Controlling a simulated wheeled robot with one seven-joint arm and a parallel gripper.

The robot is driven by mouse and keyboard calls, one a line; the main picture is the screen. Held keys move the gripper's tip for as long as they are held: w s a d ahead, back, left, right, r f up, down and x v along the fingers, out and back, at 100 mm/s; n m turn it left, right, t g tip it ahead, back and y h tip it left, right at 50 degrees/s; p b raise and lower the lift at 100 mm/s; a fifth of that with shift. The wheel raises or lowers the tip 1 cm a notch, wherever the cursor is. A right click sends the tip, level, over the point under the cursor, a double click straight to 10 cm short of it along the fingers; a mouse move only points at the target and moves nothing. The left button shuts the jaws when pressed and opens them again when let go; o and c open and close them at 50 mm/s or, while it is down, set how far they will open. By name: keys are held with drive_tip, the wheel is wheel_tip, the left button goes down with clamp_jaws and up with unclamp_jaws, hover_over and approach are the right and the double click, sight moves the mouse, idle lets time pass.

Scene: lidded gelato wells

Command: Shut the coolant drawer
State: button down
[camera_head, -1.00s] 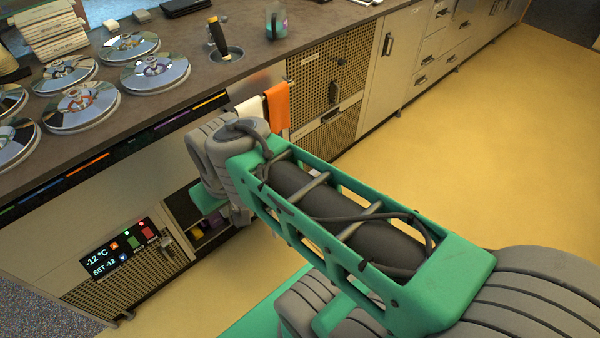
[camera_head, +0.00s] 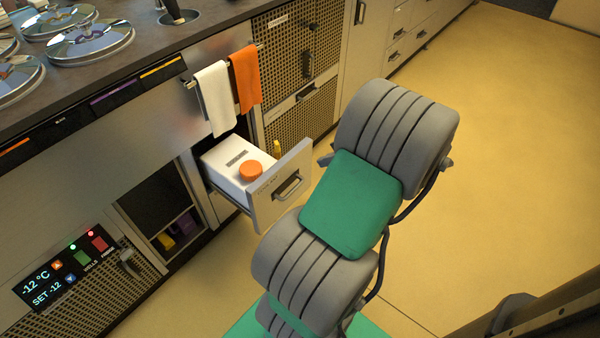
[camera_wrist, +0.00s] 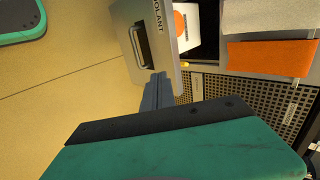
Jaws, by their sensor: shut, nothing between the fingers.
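The coolant drawer (camera_head: 282,190) stands pulled out from the cabinet front in the head view. It has a grey front with a recessed handle (camera_head: 288,187), and a white container with an orange cap (camera_head: 251,171) is inside it. In the wrist view the drawer front (camera_wrist: 172,30) bears the word COOLANT, with its handle (camera_wrist: 139,42) at the left. My gripper (camera_wrist: 158,82) is shut and empty, with its fingertips close to the drawer front beside the handle. I cannot tell whether they touch it. In the head view my arm hides most of the gripper.
A white towel (camera_head: 215,97) and an orange towel (camera_head: 245,80) hang on a rail above the drawer. An open bay (camera_head: 160,205) is left of it, and perforated panels (camera_head: 298,110) are to the right. The yellow floor (camera_head: 500,150) is clear.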

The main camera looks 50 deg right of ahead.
drive_tip(key=b, duration=0.3)
approach(292, 160)
drive_tip(key=x, duration=0.6)
drive_tip(key=shift+s+f, duration=0.35)
drive_tip(key=shift+w, duration=0.3)
drive_tip(key=shift+r, duration=0.1)
drive_tip(key=shift+w+d, duration=0.1)
